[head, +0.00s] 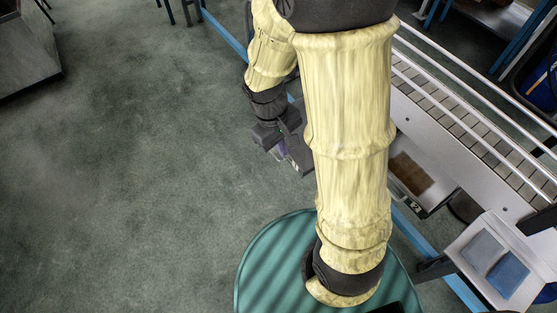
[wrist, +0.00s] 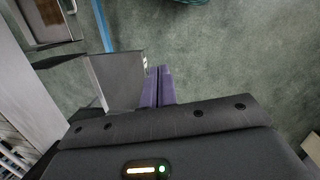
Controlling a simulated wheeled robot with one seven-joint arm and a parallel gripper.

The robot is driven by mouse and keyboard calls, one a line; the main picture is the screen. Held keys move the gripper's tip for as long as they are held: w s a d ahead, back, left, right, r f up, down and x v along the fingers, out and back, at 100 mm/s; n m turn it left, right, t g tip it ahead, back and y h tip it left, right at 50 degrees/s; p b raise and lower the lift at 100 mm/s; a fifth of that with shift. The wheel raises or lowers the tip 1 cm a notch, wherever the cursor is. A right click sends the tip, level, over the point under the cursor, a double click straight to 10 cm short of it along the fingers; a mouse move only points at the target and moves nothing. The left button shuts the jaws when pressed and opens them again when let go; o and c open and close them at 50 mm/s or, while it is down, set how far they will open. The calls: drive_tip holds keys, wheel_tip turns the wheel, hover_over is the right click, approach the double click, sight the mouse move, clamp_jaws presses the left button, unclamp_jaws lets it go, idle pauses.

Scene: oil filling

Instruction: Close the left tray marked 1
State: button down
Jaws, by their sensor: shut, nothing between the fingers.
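My gripper (head: 282,151) hangs beside the front of the bench, partly covered by my arm in the head view. In the wrist view, its purple fingers (wrist: 159,88) are together and empty. Just left of them is a pulled-out grey tray (wrist: 115,80) with a small label on its front edge. The label is too small to read; its place left of tray 2 fits tray 1. The fingertips are close to its front; contact cannot be told.
The tray marked 2 (head: 414,186) is open to the right, with a brown piece inside. A bench with a slatted conveyor (head: 460,125) runs behind. A white tray with blue pads (head: 468,262) stands lower right. The green floor (head: 150,170) at left is clear.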

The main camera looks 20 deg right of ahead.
wheel_tip(320, 180, down, 11)
drive_tip(key=w+a+n+g+h+b, duration=0.1)
drive_tip(key=w+n+g+h+b, duration=0.1)
drive_tip(key=n+h+b, duration=0.25)
drive_tip(key=n+t+h+b, duration=0.9)
drive_tip(key=n+h+b, duration=0.2)
drive_tip(key=n+b, duration=0.1)
approach(276, 158)
drive_tip(key=a+r, duration=0.2)
drive_tip(key=a, duration=0.1)
drive_tip(key=shift+s+r, duration=0.15)
drive_tip(key=shift+s, duration=0.35)
drive_tip(key=x, duration=0.4)
drive_tip(key=b+x, duration=0.1)
drive_tip(key=x, duration=0.3)
drive_tip(key=b+x, duration=0.1)
drive_tip(key=x, duration=0.4)
drive_tip(key=shift+s+d+f, duration=0.1)
drive_tip(key=shift+f, duration=0.25)
drive_tip(key=shift+d, duration=0.45)
drive_tip(key=shift+w+r, duration=0.1)
drive_tip(key=shift+w, duration=0.15)
